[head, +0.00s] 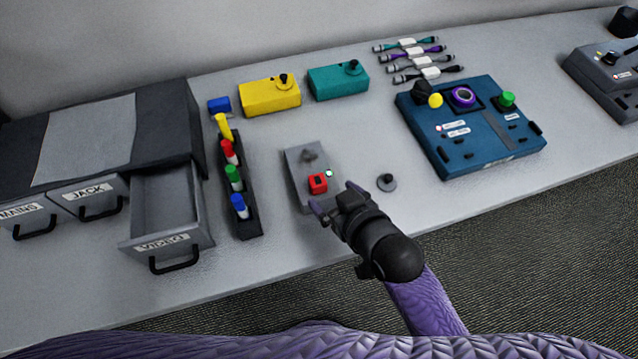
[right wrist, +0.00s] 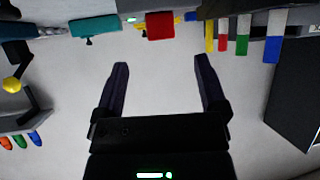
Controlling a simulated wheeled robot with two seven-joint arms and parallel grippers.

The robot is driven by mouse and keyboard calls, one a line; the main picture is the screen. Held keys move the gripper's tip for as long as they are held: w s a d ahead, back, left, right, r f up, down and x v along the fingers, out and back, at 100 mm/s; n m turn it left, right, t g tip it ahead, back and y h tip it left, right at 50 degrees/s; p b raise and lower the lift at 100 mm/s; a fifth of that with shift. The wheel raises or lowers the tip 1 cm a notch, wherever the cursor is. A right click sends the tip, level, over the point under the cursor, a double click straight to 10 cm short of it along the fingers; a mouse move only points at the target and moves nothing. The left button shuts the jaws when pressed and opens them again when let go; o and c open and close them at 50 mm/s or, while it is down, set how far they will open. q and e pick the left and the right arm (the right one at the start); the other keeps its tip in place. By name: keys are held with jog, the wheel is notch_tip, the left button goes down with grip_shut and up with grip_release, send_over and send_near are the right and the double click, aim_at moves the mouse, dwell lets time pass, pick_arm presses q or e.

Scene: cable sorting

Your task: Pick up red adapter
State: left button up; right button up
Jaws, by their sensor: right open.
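The red adapter (head: 317,183) is a small red block at the front end of a grey box (head: 299,160) in the middle of the table. In the right wrist view the red adapter (right wrist: 161,27) shows at the top, beyond the fingertips and roughly centred between them. My right gripper (head: 333,198) is open and empty, just in front of the adapter on its near right side. In the right wrist view my right gripper (right wrist: 161,66) has its two fingers spread apart with bare table surface behind them. My left gripper is not in view.
A rack of coloured pen-like pieces (head: 239,185) stands left of the grey box. An open drawer (head: 165,215) is further left. A small round grey knob (head: 387,182) stands to the right, and a blue panel (head: 470,130) beyond it. Yellow (head: 270,97) and teal (head: 338,83) boxes sit behind.

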aim_at(319, 182)
jog(key=b+x, duration=0.2)
jog(key=x, duration=0.4)
jog(key=shift+c, duration=0.5)
grip_shut()
